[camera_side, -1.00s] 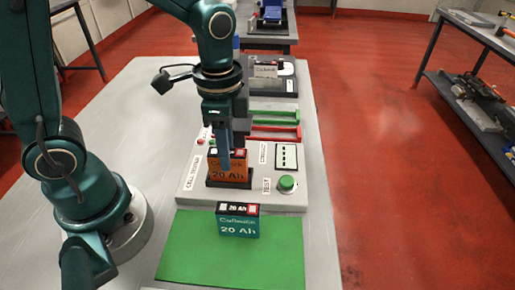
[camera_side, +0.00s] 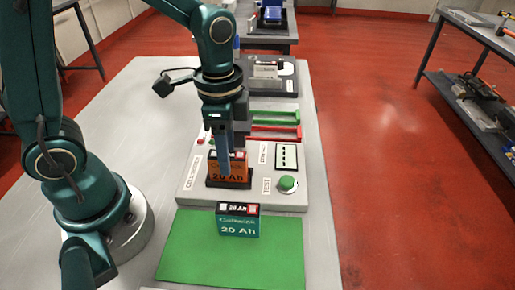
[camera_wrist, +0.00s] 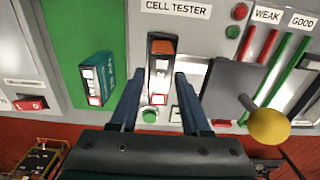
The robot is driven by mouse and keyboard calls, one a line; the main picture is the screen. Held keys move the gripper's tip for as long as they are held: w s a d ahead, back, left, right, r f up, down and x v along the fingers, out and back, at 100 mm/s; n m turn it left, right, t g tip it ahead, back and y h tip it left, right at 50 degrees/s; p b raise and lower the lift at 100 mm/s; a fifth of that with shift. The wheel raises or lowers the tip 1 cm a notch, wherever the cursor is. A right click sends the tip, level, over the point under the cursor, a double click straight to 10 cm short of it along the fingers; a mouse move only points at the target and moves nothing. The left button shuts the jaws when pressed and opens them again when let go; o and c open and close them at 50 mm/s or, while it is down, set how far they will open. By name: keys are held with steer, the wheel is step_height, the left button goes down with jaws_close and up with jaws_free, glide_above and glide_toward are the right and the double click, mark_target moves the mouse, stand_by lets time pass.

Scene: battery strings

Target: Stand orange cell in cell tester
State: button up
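The orange cell (camera_side: 239,171) stands upright in the dark socket of the cell tester (camera_side: 270,198), with its lower part hidden by the socket wall. Its top, with white and red patches, shows in the wrist view (camera_wrist: 161,72). My gripper (camera_side: 225,170) is just over the cell and partly covers it in the side view. In the wrist view my gripper (camera_wrist: 159,78) is open, with one finger on each side of the cell and a visible gap to each.
A teal cell (camera_side: 238,222) stands on the green mat (camera_side: 180,255) in front of the tester. A green button (camera_side: 287,183) is right of the socket. Green and red rails (camera_side: 278,117) lie behind, with a dark device (camera_side: 285,82) farther back.

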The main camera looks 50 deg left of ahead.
steer(key=shift+o, duration=0.7)
steer(key=shift+r, duration=2.6)
steer(key=shift+r, duration=0.1)
steer(key=r+t, duration=0.1)
steer(key=s+r+n+t, duration=0.1)
steer(key=s+a+r, duration=0.1)
steer(key=r, duration=0.1)
steer(key=shift+s+n+t, duration=0.2)
steer(key=shift+n+t, duration=0.2)
steer(key=s+n+t, duration=0.1)
steer(key=n, duration=0.1)
steer(key=s+n+t, duration=0.1)
steer(key=n, duration=0.1)
steer(key=s+a+n, duration=0.1)
steer(key=s+n, duration=0.1)
steer(key=n, duration=0.1)
steer(key=shift+f+t, duration=0.4)
